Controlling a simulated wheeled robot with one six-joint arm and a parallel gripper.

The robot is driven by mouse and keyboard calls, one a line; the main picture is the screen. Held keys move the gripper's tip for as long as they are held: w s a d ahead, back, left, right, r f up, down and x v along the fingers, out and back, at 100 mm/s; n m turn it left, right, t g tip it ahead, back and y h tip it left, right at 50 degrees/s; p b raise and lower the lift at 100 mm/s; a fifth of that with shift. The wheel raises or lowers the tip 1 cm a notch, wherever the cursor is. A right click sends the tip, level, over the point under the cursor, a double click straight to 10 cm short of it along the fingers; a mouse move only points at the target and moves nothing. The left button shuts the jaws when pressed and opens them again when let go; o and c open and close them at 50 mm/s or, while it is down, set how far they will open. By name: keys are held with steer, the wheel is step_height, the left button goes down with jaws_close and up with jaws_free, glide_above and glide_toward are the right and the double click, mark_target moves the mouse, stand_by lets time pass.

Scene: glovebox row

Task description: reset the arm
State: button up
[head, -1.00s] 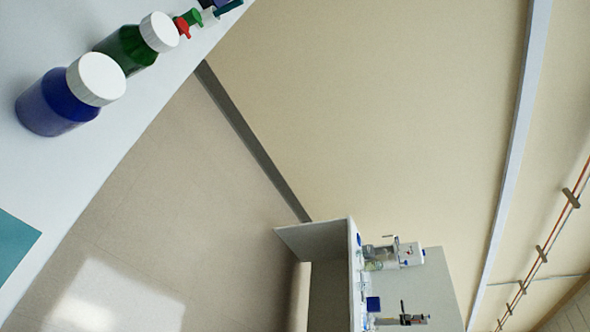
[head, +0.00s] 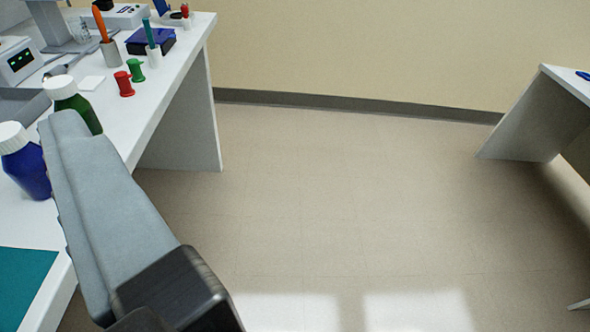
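My gripper (head: 68,128) reaches up from the bottom left of the head view, grey with a black base. It is seen from behind and to one side, and I cannot tell whether its fingers are open or shut. Its tip overlaps the edge of the white bench (head: 160,105) in the picture. A blue bottle (head: 28,172) with a white cap and a green bottle (head: 88,115) with a white cap stand beside the tip. The gripper hides part of both. Whether it touches either bottle cannot be told.
On the bench are a red spool (head: 124,84), a green spool (head: 136,70), a dark blue box (head: 150,41), a pen holder (head: 112,52) and a teal mat (head: 22,285). Open floor (head: 330,200) lies to the right, with another white table (head: 545,110) beyond.

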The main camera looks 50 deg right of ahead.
steer(key=shift+s+d+r+t+h, duration=0.15)
steer(key=shift+s+d+t, duration=0.15)
steer(key=shift+s, duration=0.25)
steer(key=shift+s+d+f+t+h, duration=0.1)
steer(key=shift+s+d+t+h, duration=0.1)
steer(key=shift+s+d, duration=0.25)
steer(key=shift+a, duration=0.1)
stand_by(0.4)
